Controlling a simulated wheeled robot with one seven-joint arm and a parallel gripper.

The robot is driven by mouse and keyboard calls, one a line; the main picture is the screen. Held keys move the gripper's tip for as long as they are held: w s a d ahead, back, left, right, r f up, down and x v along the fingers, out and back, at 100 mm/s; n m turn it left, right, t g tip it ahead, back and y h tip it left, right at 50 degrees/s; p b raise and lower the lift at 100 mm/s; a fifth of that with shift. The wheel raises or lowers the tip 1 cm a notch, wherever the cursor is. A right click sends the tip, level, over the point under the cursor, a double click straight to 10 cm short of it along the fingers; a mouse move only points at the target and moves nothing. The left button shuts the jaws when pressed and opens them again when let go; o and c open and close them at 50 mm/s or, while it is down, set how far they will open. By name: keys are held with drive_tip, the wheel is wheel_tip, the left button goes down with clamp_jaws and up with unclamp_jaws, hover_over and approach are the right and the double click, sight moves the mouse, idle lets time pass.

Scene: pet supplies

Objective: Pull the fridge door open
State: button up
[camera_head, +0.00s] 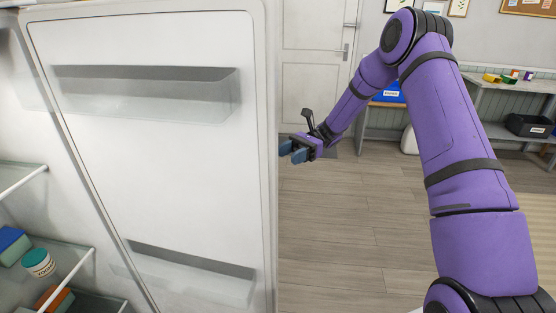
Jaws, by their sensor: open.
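The fridge door (170,170) stands open across the left of the view. Its white inner side, with two clear door shelves, faces me. The fridge interior (30,210) shows at the far left with shelves and a few items. My gripper (290,150) is just to the right of the door's right edge, its blue fingers pointing left toward it. The gripper is open, and nothing shows between the fingers. The door's outer side and any handle are hidden, and I cannot tell whether a fingertip touches the door.
A white tub (38,263) and a blue-green box (13,246) sit on a fridge shelf. A workbench (490,88) with a black bin (530,125) stands at the back right. A white room door (316,75) is behind my gripper. The wooden floor (350,230) between is clear.

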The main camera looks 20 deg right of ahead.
drive_tip(key=shift+v, duration=1.25)
drive_tip(key=s+a+r+n+t+h, duration=0.2)
drive_tip(key=s+r+n+t+h, duration=0.3)
drive_tip(key=s+r+h, duration=0.8)
drive_tip(key=s+d+r+n+t+h, duration=0.1)
drive_tip(key=s+d+r+n+t, duration=0.1)
drive_tip(key=s, duration=0.5)
drive_tip(key=s+d+r+n+t+h, duration=0.1)
drive_tip(key=s+d+r+n+t, duration=0.1)
drive_tip(key=s, duration=0.6)
drive_tip(key=s+d+r+n+t+h, duration=0.1)
drive_tip(key=s+d+r+n+t, duration=0.1)
drive_tip(key=s, duration=0.6)
wheel_tip(320, 180, up, 3)
drive_tip(key=n+t, duration=0.1)
drive_tip(key=t, duration=0.1)
drive_tip(key=shift+d+n+t, duration=0.25)
drive_tip(key=shift+n+t, duration=0.05)
